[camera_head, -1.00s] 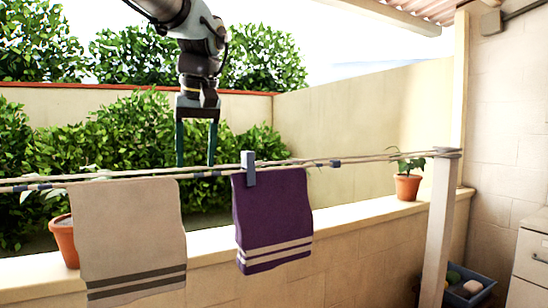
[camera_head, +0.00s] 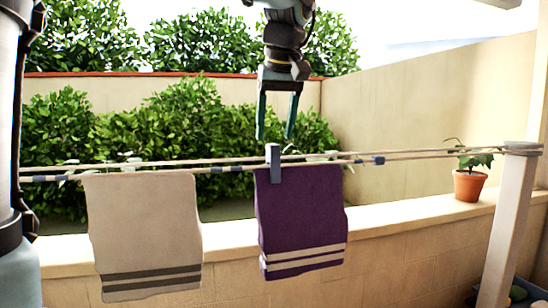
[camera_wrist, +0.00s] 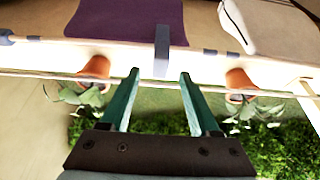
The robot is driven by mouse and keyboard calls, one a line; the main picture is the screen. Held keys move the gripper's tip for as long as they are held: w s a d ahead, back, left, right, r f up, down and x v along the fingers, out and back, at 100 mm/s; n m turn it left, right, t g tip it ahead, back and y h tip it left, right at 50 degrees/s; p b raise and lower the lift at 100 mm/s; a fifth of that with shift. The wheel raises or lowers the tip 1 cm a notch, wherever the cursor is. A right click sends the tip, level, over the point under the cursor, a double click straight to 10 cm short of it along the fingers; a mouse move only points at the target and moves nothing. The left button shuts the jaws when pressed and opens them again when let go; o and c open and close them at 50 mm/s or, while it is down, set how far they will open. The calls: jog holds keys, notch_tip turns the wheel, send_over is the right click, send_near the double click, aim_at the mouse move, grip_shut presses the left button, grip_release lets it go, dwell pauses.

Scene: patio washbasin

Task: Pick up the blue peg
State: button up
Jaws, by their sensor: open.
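The blue peg (camera_head: 273,163) is grey-blue and stands upright, clipped on the clothesline at the top edge of a purple towel (camera_head: 300,215). In the wrist view the peg (camera_wrist: 161,50) is at the upper middle, over the edge of the purple towel (camera_wrist: 120,18). My gripper (camera_head: 274,137) is open and empty, its green fingers pointing down just above the peg in the head view. In the wrist view my gripper (camera_wrist: 159,75) has its fingertips on either side of the peg's line, with the peg beyond them. No contact shows.
A beige towel (camera_head: 145,235) hangs left of the purple one. Two lines (camera_head: 420,153) run to a post (camera_head: 508,225) at right. A potted plant (camera_head: 468,186) stands on the low wall behind. Dark blue bits sit on the lines.

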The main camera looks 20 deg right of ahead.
aim_at(273, 146)
jog(key=shift+p+x, duration=0.6)
jog(key=shift+x, duration=1.65)
jog(key=shift+s+f, duration=0.1)
jog(key=shift+s, duration=0.05)
grip_shut()
